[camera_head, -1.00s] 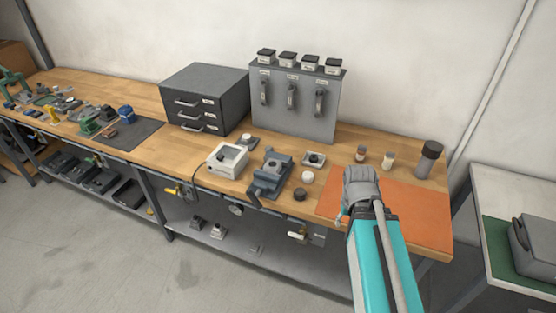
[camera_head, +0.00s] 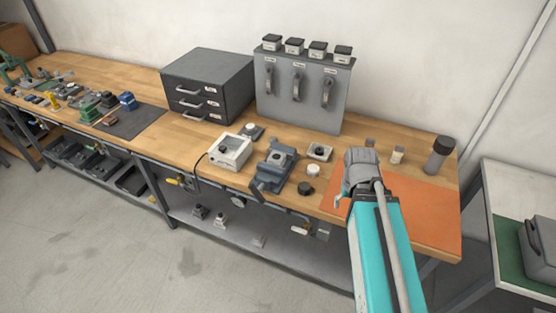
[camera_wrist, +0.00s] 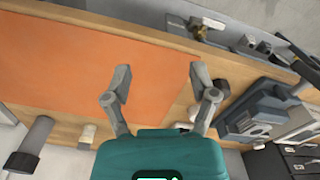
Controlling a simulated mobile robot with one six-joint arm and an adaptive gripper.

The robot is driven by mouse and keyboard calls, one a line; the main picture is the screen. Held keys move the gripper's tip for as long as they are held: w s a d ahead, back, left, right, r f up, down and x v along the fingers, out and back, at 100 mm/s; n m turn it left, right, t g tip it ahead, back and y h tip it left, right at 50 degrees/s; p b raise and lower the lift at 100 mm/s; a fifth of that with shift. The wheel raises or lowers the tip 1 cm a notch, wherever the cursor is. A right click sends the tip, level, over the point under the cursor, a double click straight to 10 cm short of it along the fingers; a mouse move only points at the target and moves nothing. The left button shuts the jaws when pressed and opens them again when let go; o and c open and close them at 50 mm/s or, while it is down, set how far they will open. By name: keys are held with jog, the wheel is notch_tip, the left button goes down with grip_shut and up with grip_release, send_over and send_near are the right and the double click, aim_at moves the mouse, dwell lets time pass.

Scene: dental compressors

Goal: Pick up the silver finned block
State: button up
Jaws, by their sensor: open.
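My gripper (camera_wrist: 161,76) is open and empty in the wrist view, with its two fingers spread over the orange mat (camera_wrist: 100,60). In the head view, my arm reaches over the left part of the same mat (camera_head: 430,215) and hides some of it. I cannot make out a silver finned block with certainty in either view. A small grey square piece (camera_head: 320,151) lies on the bench behind the mat's left end, but it is too small to tell if it has fins.
A blue-grey vise (camera_head: 275,170) stands left of the mat, beside a white box (camera_head: 230,151) and a black knob-like piece (camera_head: 305,188). Grey drawers (camera_head: 207,85) stand at the back.

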jog(key=shift+o, duration=0.8)
jog(key=w+a+r+m+p, duration=0.1)
jog(key=w+a+r, duration=0.1)
jog(key=w+a, duration=0.2)
jog(key=w+a+r+p, duration=0.1)
jog(key=w+a+p, duration=0.1)
jog(key=w+a, duration=0.3)
jog(key=w, duration=0.4)
jog(key=shift+w+a+r+m+p, duration=0.15)
jog(key=shift+w+r+m+p, duration=0.15)
jog(key=shift+w+r+m, duration=0.1)
notch_tip(320, 180, up, 3)
jog(key=m+p, duration=0.2)
jog(key=p, duration=0.1)
send_over(277, 156)
jog(key=shift+a+r, duration=0.1)
jog(key=shift+a, duration=0.2)
notch_tip(277, 156, down, 9)
jog(key=b, duration=0.8)
jog(key=shift+d+r, duration=0.1)
jog(key=shift+r, duration=0.05)
jog(key=shift+s+b, duration=0.1)
jog(key=shift+b, duration=0.2)
jog(key=shift+d+f+b, duration=0.15)
jog(key=shift+f+b, duration=2.4)
jog(key=shift+f, duration=0.05)
jog(key=shift+c, duration=0.3)
